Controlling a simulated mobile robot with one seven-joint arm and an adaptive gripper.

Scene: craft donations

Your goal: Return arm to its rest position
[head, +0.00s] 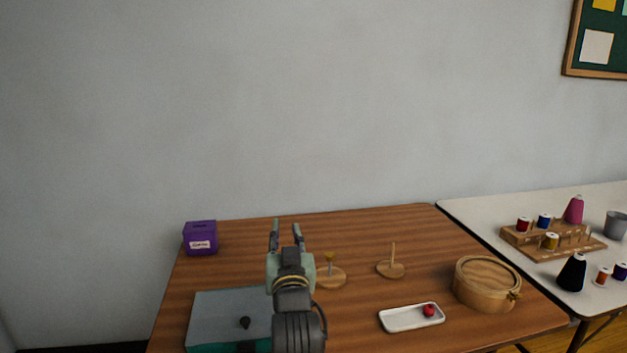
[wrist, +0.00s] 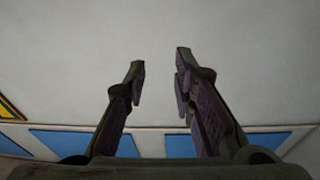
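My gripper (head: 286,236) is raised over the brown table (head: 350,235) in the head view, its fingers pointing up and apart. In the wrist view my gripper (wrist: 160,75) is open, with nothing between the fingers. Behind the fingers the wrist view shows a plain pale surface and blue panels (wrist: 70,142) along a light strip. My arm rises from the bottom edge of the head view and hides part of the table.
On the brown table are a purple box (head: 200,239), a grey-teal case (head: 225,310), two wooden peg stands (head: 391,269) (head: 330,281), a white tray (head: 400,320) with a red item (head: 429,310), and a round wooden box (head: 485,290). A white table (head: 480,212) with spools adjoins at right.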

